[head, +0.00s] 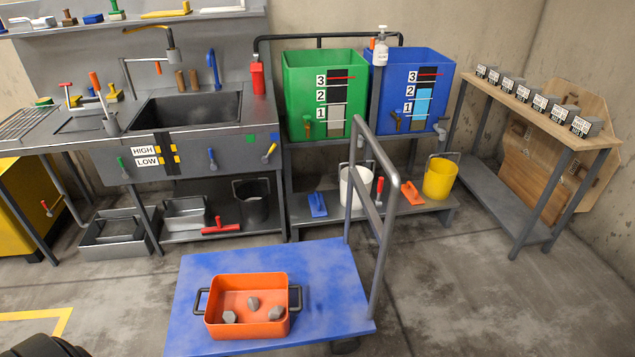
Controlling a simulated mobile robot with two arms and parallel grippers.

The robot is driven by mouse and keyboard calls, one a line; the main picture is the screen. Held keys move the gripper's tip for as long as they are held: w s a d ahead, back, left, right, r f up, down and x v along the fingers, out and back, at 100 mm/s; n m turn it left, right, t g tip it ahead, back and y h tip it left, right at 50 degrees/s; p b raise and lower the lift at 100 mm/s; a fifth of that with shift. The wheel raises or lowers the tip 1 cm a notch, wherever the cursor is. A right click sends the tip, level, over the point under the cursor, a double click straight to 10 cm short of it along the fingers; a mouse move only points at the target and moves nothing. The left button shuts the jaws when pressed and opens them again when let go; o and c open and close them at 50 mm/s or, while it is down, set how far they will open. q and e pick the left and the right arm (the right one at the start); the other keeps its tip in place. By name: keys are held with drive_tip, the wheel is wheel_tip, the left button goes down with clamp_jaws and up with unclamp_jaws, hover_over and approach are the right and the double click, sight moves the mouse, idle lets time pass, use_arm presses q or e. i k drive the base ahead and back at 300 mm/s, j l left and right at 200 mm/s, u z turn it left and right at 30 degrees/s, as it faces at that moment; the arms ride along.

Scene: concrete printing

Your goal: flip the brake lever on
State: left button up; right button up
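I see no lever plainly marked as a brake. A blue platform cart (330,270) with a grey push handle (383,180) stands in front; no brake lever can be made out on it. Small levers show elsewhere: a green one (122,166), a blue one (212,157) and a yellow one (269,153) on the front of the grey sink bench, and a red-knobbed one (46,207) by the yellow unit at left. Neither of my grippers is in view.
An orange tray (246,334) with grey stones rests on the cart. Green (300,90) and blue (440,75) tanks stand behind, with white and yellow (440,180) buckets below. A wooden-topped table (540,118) stands at right. Floor right of the cart is clear.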

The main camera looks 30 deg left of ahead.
sight(378, 204)
drive_tip(key=i+l+u, duration=0.1)
drive_tip(key=l+u, duration=0.3)
drive_tip(key=l, duration=0.2)
drive_tip(key=l+u, duration=0.4)
drive_tip(key=l, duration=0.25)
drive_tip(key=l+u, duration=0.45)
drive_tip(key=l, duration=0.2)
drive_tip(key=i+l+u, duration=0.25)
drive_tip(key=i+l, duration=0.3)
drive_tip(key=i+l+u, duration=0.25)
drive_tip(key=i+l, duration=0.35)
drive_tip(key=l, duration=0.1)
